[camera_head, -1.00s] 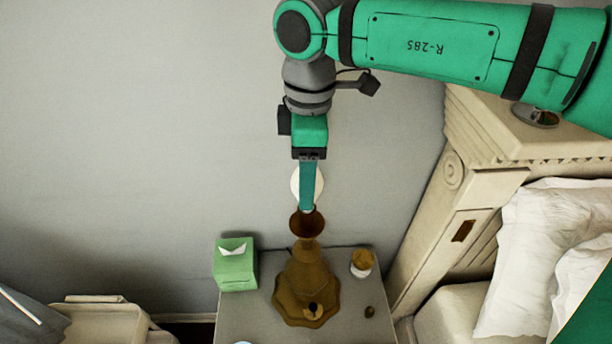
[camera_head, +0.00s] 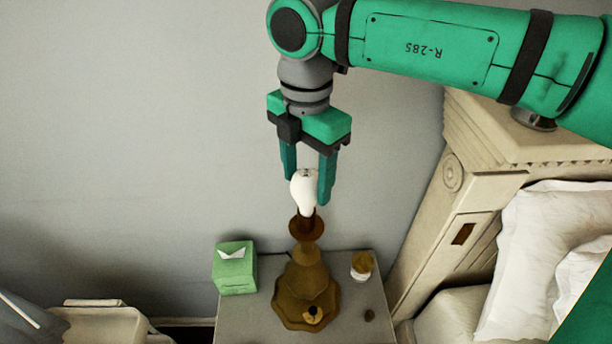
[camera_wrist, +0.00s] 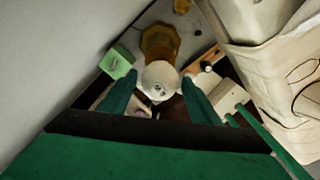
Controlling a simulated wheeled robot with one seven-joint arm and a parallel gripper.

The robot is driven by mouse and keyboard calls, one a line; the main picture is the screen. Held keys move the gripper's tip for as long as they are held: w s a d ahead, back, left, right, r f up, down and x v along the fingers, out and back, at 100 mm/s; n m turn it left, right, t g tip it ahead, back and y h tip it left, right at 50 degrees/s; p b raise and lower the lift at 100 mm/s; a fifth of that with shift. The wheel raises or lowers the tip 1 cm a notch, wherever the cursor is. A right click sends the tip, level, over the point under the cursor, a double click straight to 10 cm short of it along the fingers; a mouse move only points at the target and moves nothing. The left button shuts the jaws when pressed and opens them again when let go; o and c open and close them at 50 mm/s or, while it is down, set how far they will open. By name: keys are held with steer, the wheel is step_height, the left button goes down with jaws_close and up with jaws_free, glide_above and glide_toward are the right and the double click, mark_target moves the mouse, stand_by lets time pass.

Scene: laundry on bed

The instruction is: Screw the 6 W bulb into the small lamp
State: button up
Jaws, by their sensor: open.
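The white bulb (camera_head: 303,192) stands upright at the top of the small lamp (camera_head: 306,278), a brown lamp with a wide scalloped base. The bulb's lower end meets the lamp's cup-like top; whether its thread is engaged is hidden. My gripper (camera_head: 308,190) is open, with its two green fingers on either side of the bulb's upper part. In the wrist view the bulb (camera_wrist: 160,80) shows between the fingers (camera_wrist: 158,100), with some room beside it. The lamp (camera_wrist: 158,42) shows beyond the bulb.
The lamp stands on a grey nightstand (camera_head: 250,318). A green tissue box (camera_head: 235,270) is left of it, and a jar (camera_head: 361,266) and a small dark object (camera_head: 369,315) are right. The carved headboard (camera_head: 440,200) and pillows (camera_head: 530,240) are at the right.

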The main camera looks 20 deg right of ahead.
steer(key=n, duration=1.3)
steer(key=shift+f+n, duration=0.1)
steer(key=shift+n, duration=0.3)
steer(key=n, duration=0.5)
steer(key=shift+n, duration=0.4)
steer(key=n, duration=0.5)
steer(key=c, duration=0.9)
steer(key=shift+m, duration=1.6)
